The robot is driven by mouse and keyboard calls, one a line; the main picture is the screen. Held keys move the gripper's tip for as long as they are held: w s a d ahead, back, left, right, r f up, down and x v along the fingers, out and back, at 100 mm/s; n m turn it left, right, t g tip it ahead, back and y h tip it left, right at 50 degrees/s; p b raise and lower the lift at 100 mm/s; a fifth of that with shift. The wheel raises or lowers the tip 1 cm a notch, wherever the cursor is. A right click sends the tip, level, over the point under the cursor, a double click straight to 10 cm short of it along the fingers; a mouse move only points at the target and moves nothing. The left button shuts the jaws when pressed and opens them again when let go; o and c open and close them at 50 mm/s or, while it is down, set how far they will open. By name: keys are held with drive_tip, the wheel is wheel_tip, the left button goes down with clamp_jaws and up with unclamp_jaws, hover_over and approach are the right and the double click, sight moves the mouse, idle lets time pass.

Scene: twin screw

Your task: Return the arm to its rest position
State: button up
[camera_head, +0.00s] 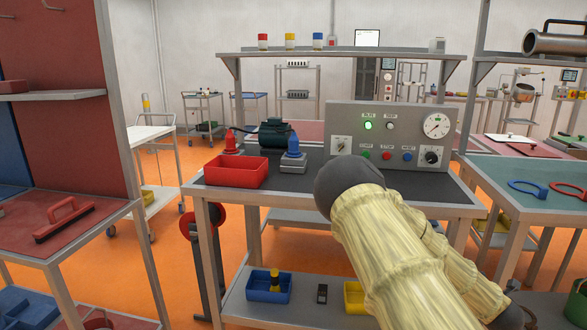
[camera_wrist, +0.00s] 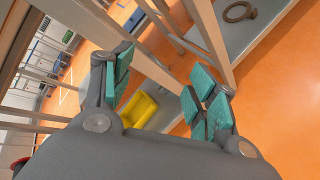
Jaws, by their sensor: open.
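My arm, in a pale yellow sleeve (camera_head: 385,245), reaches up from the lower right in the head view. Its dark rounded joint (camera_head: 345,183) stands in front of the front edge of the workbench. The gripper itself cannot be made out in that view. In the wrist view my gripper (camera_wrist: 160,80) is open, with its teal-padded fingers apart and nothing between them. A yellow bin (camera_wrist: 139,110) on a lower shelf shows beyond the fingers, apart from them.
The workbench (camera_head: 335,193) holds a red bin (camera_head: 236,172), a dark motor-like unit (camera_head: 276,135), a red and a blue fitting (camera_head: 293,149), and a control panel (camera_head: 385,130) with a lit green lamp. A teal-topped table (camera_head: 520,173) stands close at right.

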drive_tip(key=s+a+f+m+g+y, duration=0.1)
drive_tip(key=s+a+f+m+g, duration=0.2)
drive_tip(key=s+f, duration=0.35)
drive_tip(key=s+a+f+m, duration=0.3)
drive_tip(key=s+a+f, duration=0.2)
drive_tip(key=f, duration=0.3)
drive_tip(key=s+a+f+m+g+y, duration=0.1)
drive_tip(key=s+a+f+m+g, duration=0.15)
drive_tip(key=s+f, duration=0.4)
drive_tip(key=s+a+f+m+g+y, duration=0.1)
drive_tip(key=s+a+f+m+g, duration=0.2)
drive_tip(key=s+a, duration=0.5)
drive_tip(key=s+a+f+m+g+y, duration=0.15)
drive_tip(key=s+a+m, duration=0.25)
drive_tip(key=s+a, duration=0.4)
drive_tip(key=s+a+f+m+g+y, duration=0.15)
drive_tip(key=s+a+f+m, duration=0.25)
drive_tip(key=s+a, duration=0.4)
wheel_tip(320, 180, down, 10)
drive_tip(key=w+a+b, duration=0.1)
drive_tip(key=b, duration=0.9)
wheel_tip(320, 180, up, 26)
drive_tip(key=p, duration=2.5)
drive_tip(key=shift+a+f, duration=0.15)
drive_tip(key=shift+f, duration=0.05)
